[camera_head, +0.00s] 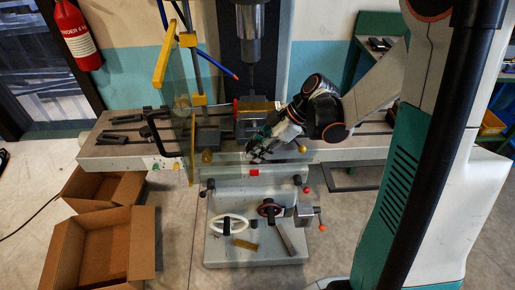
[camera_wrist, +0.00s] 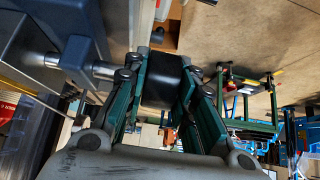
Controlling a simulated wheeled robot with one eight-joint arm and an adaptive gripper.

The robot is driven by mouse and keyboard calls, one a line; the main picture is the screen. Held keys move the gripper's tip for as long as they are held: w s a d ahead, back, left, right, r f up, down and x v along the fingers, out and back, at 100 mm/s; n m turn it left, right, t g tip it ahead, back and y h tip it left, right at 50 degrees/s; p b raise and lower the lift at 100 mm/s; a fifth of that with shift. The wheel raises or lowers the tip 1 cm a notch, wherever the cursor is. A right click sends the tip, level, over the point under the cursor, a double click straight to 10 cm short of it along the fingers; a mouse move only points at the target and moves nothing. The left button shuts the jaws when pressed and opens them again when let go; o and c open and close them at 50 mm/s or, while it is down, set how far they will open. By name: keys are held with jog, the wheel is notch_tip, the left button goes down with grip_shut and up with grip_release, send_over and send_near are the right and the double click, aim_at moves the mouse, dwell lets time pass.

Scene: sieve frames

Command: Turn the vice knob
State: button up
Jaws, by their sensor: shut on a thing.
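The vice (camera_head: 250,122) is a grey block on the long machine table in the head view. In the wrist view the blue-grey vice body (camera_wrist: 82,62) fills the left, with a shiny metal shaft coming out of it. The vice knob (camera_wrist: 160,74) is a dark cylinder in line with that shaft. My gripper (camera_wrist: 160,92) has its green fingers on either side of the knob, shut on it. In the head view my gripper (camera_head: 262,146) is at the vice's front right, and the knob is hidden behind it.
A clear guard (camera_head: 183,100) with a yellow frame stands left of the vice. The spindle (camera_head: 249,45) hangs above it. A white handwheel (camera_head: 229,225) and levers with red ends are below the table (camera_head: 335,152). Two open cardboard boxes (camera_head: 138,243) stand at left.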

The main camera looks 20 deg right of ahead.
jog(key=o, duration=1.1)
jog(key=shift+c, duration=0.2)
jog(key=v, duration=1.2)
jog(key=shift+a, duration=0.1)
